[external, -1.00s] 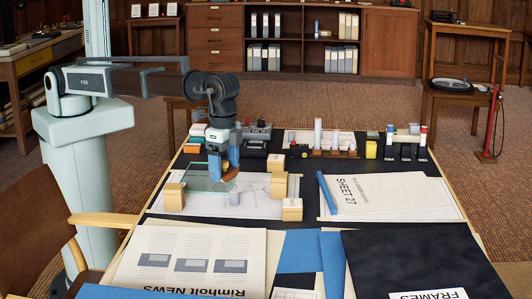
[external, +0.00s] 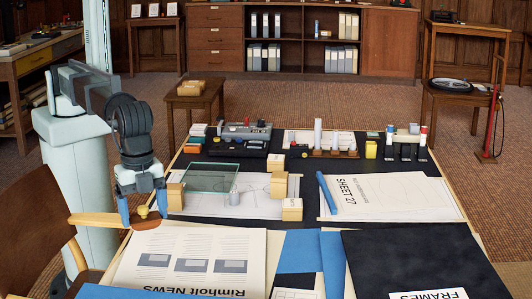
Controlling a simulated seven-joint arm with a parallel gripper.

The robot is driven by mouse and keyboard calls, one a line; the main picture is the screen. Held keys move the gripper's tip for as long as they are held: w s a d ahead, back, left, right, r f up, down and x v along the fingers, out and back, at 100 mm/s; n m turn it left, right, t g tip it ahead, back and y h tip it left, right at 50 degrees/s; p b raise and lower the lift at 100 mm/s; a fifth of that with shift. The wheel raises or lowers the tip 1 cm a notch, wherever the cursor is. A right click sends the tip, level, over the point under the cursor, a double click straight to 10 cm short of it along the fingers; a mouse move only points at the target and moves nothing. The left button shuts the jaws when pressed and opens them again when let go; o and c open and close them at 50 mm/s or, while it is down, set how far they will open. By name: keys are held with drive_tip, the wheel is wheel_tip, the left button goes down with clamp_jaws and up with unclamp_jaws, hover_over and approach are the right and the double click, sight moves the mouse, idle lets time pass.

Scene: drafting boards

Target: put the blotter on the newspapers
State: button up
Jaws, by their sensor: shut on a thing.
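The blotter is a small brown piece (external: 147,223) with a round brass-coloured knob on top. My gripper (external: 143,208) has its blue fingers on either side of the knob and is shut on the blotter. The blotter hangs near the left edge of the table, by the upper left corner of the newspapers; its exact height is hard to tell. The newspapers (external: 200,245) lie flat at the front left, a pale sheet headed "Rimholt NEWS" on top. Their top shows bare.
A chair with a wooden armrest (external: 95,219) stands close to the left of my gripper. A glass plate (external: 212,178) and wooden blocks (external: 292,209) stand behind the newspapers. A dark "FRAMES" board (external: 415,260) lies at the front right.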

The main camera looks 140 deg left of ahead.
drive_tip(key=shift+w+d+m, duration=0.2)
drive_tip(key=shift+w+m, duration=0.55)
drive_tip(key=shift+m, duration=1.35)
drive_tip(key=shift+f, duration=0.1)
drive_tip(key=shift+m, duration=0.3)
wheel_tip(320, 180, down, 10)
drive_tip(key=shift+r, duration=0.15)
drive_tip(key=o, duration=1)
drive_tip(key=shift+c, duration=0.2)
wheel_tip(320, 180, up, 12)
drive_tip(key=shift+r, duration=0.1)
